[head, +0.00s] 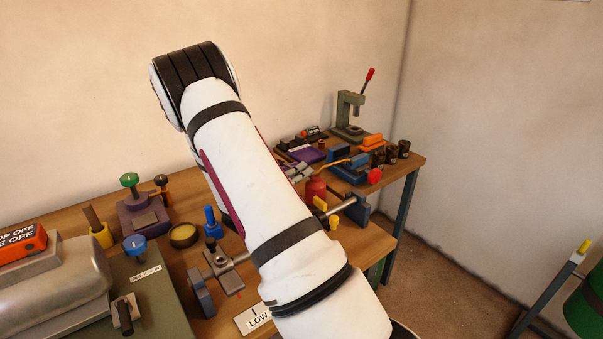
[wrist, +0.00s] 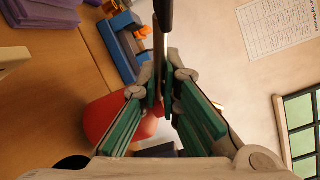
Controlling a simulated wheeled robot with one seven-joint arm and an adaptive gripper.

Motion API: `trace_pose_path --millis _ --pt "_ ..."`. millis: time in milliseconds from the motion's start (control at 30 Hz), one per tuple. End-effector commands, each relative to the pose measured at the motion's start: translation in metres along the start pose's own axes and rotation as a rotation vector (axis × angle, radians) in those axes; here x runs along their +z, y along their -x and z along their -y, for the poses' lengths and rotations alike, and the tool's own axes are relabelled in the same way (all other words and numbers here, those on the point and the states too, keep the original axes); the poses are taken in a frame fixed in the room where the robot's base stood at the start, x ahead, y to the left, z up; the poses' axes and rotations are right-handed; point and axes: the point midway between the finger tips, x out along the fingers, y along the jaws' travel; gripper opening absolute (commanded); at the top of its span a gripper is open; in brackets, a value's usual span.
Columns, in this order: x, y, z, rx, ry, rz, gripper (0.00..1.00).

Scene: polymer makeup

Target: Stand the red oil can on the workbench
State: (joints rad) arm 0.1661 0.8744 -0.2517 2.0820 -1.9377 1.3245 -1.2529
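The red oil can (head: 316,189) shows in the head view beside my raised white arm, among tools on the workbench (head: 68,213). Its lower part is partly hidden, so I cannot tell if it stands fully upright. In the wrist view a large red body, apparently the can (wrist: 103,118), lies behind and left of the green-padded fingers. My gripper (wrist: 166,92) has its fingertips close together. A thin rod with a dark end (wrist: 163,20) shows just past them; I cannot tell if they grip it. The head view hides my gripper behind my arm.
A blue vise-like tool (head: 350,167) stands beyond the can; it also shows in the wrist view (wrist: 121,50). A green press (head: 350,112) with a red-tipped lever stands at the back. Several dark cups are at the right end. A small vise (head: 221,265) is near the front.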

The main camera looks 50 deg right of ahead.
Motion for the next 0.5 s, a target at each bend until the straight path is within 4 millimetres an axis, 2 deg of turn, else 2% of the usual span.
trace_pose_path --millis 500 --pt "-0.0032 0.0000 -0.0078 -0.001 0.000 0.000 0.00"
